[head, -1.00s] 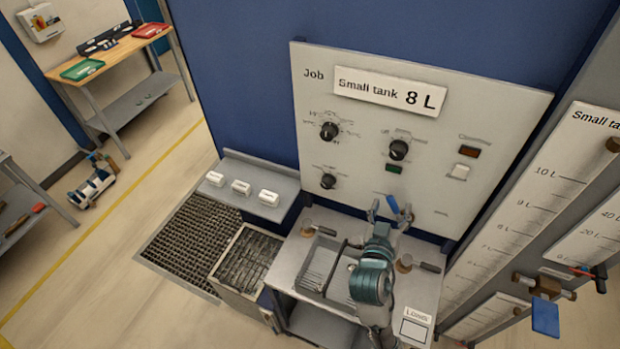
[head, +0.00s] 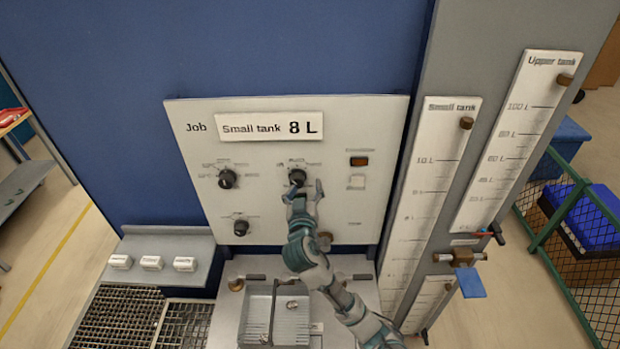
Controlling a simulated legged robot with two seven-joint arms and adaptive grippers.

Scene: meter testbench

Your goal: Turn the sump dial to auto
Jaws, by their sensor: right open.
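The grey panel (head: 340,115) carries three black dials: an upper left dial (head: 227,179), an upper right dial (head: 297,175) and a lower left dial (head: 241,227). Their lettering is too small to read, so I cannot tell which is the sump dial or where its auto mark is. My right gripper (head: 304,190) is open, with its fingers up at the panel just below the upper right dial. One finger overlaps the dial's lower edge; I cannot tell whether it touches. My left gripper is not in view.
An orange indicator (head: 359,161) and a pale button (head: 356,182) sit right of the dials. Below is a bench with a sink (head: 285,318). White blocks (head: 151,262) stand on a shelf at left. Tank gauges (head: 435,165) and a blue-handled valve (head: 471,283) are at right.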

